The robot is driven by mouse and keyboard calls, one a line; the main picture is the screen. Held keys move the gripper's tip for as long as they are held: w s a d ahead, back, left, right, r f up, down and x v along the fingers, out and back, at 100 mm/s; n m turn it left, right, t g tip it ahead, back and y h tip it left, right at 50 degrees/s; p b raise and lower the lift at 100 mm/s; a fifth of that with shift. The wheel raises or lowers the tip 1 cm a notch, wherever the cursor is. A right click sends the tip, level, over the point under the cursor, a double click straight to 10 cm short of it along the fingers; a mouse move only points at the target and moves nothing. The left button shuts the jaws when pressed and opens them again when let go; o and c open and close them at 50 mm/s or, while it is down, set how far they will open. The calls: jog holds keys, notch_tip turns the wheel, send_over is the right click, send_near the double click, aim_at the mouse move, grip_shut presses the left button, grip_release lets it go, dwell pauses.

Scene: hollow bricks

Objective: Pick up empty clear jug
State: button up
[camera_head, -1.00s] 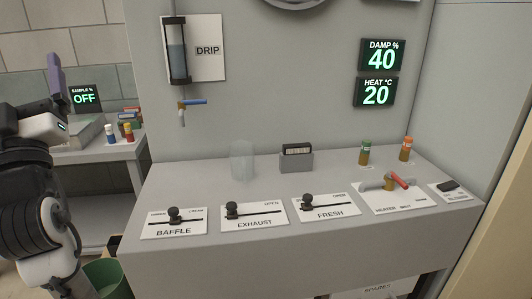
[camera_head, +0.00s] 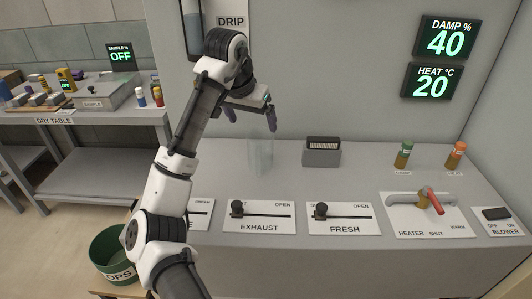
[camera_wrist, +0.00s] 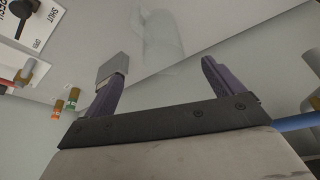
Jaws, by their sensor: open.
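The clear jug (camera_head: 261,157) stands upright on the grey counter, left of a small grey box, and looks empty. In the wrist view the jug (camera_wrist: 162,38) shows faintly beyond and between the two fingers. My gripper (camera_head: 258,122) is above the jug with its purple fingers spread and pointing down. In the wrist view my gripper (camera_wrist: 160,80) is open with nothing between the fingers. I cannot tell whether the fingertips are level with the jug's rim, but they do not appear to touch it.
The grey box (camera_head: 322,154) stands close to the jug's right. Slider panels for exhaust (camera_head: 260,217) and fresh (camera_head: 341,218) lie in front. A red-handled heater valve (camera_head: 430,202) and two small bottles (camera_head: 403,155) are farther right. The drip tube (camera_head: 193,28) hangs on the wall behind my arm.

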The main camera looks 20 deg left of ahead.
aim_at(259, 144)
jog(key=shift+p+x, duration=1.05)
jog(key=shift+x, duration=4.65)
jog(key=shift+a+r, duration=0.1)
jog(key=c, duration=1.1)
